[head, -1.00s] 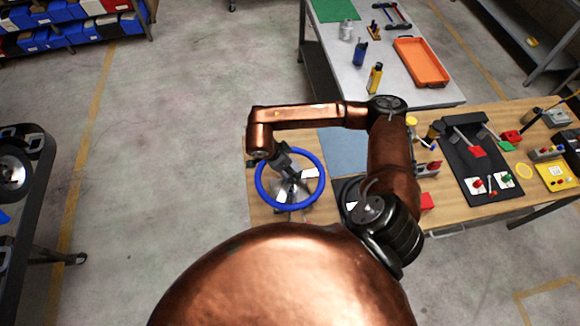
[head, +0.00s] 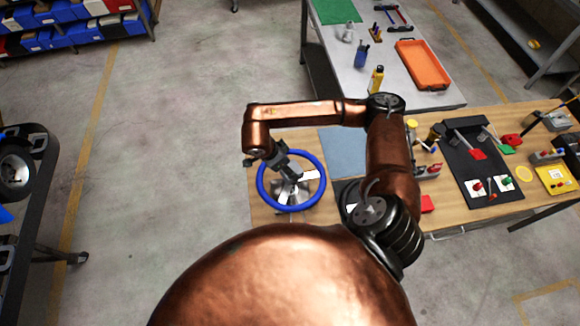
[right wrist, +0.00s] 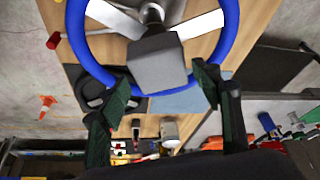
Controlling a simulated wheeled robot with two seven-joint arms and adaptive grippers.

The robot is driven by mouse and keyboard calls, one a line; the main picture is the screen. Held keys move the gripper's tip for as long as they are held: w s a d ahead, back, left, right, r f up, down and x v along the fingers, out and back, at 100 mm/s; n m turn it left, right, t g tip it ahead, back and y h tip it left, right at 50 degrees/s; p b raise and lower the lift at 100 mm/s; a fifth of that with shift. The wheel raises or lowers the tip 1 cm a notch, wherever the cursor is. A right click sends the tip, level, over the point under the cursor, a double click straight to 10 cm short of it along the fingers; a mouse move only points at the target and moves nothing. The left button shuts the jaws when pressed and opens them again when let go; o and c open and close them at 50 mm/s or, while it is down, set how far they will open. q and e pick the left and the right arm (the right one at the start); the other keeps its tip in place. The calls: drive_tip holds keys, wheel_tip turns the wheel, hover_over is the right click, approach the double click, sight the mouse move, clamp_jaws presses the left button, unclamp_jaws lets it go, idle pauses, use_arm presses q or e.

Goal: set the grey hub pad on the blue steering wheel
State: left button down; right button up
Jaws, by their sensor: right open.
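The blue steering wheel (head: 322,181) stands at the left end of the wooden bench in the head view; its rim (right wrist: 229,35) and pale spokes (right wrist: 112,17) fill the top of the right wrist view. The grey hub pad (right wrist: 157,62) is a block over the wheel's hub, in line with the metal hub post behind it. I cannot tell whether it is fully seated. My right gripper (right wrist: 160,108) is open, its green-padded fingers apart on either side below the pad and clear of it. In the head view this gripper (head: 280,163) is at the wheel, partly hidden. My left gripper is out of view.
A blue-grey mat (head: 343,150) lies right of the wheel. A black tool board (head: 480,165) and small parts crowd the bench's right side. A grey table with an orange tray (head: 422,64) stands behind. Open floor lies to the left.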

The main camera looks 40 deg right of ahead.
drive_tip(key=p+v, duration=0.2)
drive_tip(key=v, duration=0.5)
drive_tip(key=shift+r, duration=0.25)
drive_tip(key=shift+a+f, duration=0.1)
drive_tip(key=shift+a, duration=0.05)
idle(0.6)
